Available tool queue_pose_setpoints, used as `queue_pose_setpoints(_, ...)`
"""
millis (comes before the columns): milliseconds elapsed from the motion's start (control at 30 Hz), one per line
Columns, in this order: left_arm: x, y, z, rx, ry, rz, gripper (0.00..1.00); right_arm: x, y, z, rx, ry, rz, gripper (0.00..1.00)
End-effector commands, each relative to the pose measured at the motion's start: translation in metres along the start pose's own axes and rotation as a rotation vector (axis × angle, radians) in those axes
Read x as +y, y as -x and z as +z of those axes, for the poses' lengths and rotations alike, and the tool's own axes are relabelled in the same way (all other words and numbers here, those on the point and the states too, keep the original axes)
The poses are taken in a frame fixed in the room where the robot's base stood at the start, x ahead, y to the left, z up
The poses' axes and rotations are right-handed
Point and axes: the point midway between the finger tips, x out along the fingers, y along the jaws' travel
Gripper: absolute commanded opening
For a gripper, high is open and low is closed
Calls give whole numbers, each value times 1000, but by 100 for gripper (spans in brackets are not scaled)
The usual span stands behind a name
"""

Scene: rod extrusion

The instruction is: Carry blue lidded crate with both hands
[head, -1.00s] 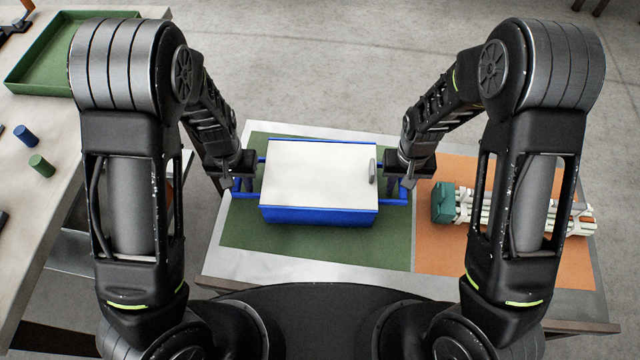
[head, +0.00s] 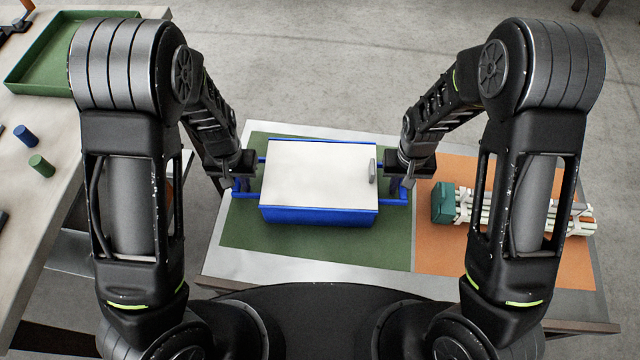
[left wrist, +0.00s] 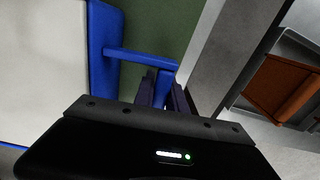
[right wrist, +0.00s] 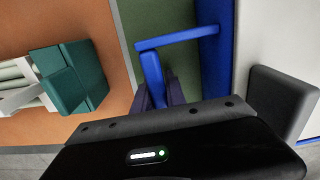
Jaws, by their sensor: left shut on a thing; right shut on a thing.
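The blue crate (head: 318,215) with its white lid (head: 320,175) closed is at the middle of the head view, over the green mat. A grey handle (head: 372,171) stands on the lid's right side. My left gripper (head: 243,185) is shut on the crate's left blue handle, whose bar shows in the left wrist view (left wrist: 140,58). My right gripper (head: 402,187) is shut on the right blue handle, which shows in the right wrist view (right wrist: 178,39). The fingers partly hide both grips. I cannot tell whether the crate's bottom touches the mat.
The green mat (head: 300,258) and an orange mat (head: 450,270) lie side by side on the table. A teal-ended bundle of pale rods (head: 510,212) lies on the orange mat. A left-hand bench holds a green tray (head: 50,60), a blue cylinder (head: 26,135) and a green cylinder (head: 41,165).

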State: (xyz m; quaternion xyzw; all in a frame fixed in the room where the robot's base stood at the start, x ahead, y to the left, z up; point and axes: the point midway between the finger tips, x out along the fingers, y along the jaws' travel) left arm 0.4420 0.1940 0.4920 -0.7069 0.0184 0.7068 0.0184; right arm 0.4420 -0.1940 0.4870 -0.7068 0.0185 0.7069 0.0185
Motion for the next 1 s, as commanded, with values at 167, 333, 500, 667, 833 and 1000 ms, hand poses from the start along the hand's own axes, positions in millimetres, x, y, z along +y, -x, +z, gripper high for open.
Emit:
queue_pose_setpoints(167,0,0,0,0,0,0,0,0,0,0,0,0,0,0)
queue_pose_setpoints(333,0,0,0,0,0,0,0,0,0,0,0,0,0,0)
queue_pose_setpoints(500,0,0,0,0,0,0,0,0,0,0,0,0,0,0)
queue_pose_setpoints(667,0,2,0,1,0,0,0,0,2,0,1,0,0,0)
queue_pose_setpoints(833,0,11,0,1,0,0,0,0,11,0,1,0,0,0)
queue_pose_setpoints(1000,0,28,0,1,0,0,0,0,28,0,1,0,0,0)
